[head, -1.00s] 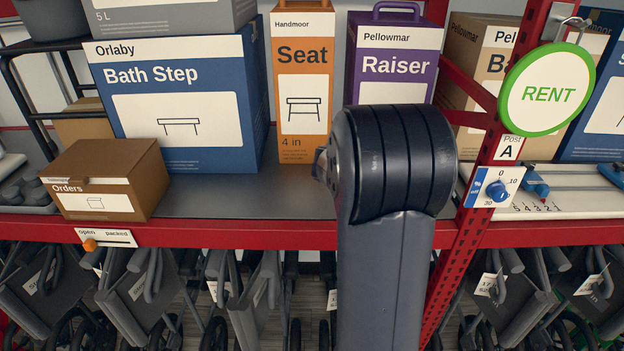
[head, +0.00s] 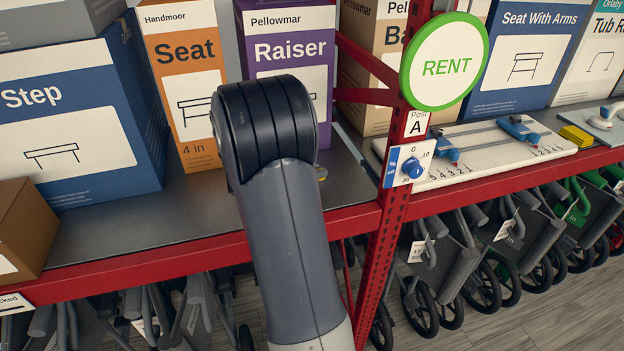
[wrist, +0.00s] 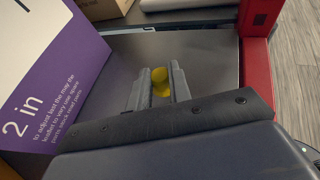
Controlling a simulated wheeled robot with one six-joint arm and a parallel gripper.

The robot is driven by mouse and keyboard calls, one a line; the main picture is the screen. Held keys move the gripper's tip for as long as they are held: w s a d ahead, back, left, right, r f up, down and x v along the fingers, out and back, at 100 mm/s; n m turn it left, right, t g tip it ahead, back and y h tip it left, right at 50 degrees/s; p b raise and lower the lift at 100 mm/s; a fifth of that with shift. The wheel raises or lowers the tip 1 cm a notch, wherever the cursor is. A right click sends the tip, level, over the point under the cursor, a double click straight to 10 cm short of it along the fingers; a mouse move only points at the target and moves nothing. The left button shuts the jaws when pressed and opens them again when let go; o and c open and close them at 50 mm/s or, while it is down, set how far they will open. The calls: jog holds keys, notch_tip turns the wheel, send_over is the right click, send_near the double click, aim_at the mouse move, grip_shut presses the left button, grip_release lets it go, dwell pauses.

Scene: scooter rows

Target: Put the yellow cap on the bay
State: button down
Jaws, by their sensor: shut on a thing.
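The yellow cap (wrist: 160,88) is small and round and sits between the two grey fingers of my gripper (wrist: 158,75) in the wrist view. The gripper is shut on it, over the dark grey shelf top (wrist: 205,55). I cannot tell which spot is the bay.
The purple Raiser box (head: 290,50) stands close behind my arm, and it fills the left of the wrist view (wrist: 45,75). A red post (head: 390,215) with a blue dial (head: 410,168) stands right.

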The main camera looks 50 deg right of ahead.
jog(key=shift+f, duration=1.6)
jog(key=c, duration=1.3)
grip_release()
jog(key=shift+a, duration=0.1)
jog(key=b+v, duration=0.2)
jog(key=v, duration=1)
jog(key=shift+r, duration=0.15)
jog(key=shift+s, duration=0.1)
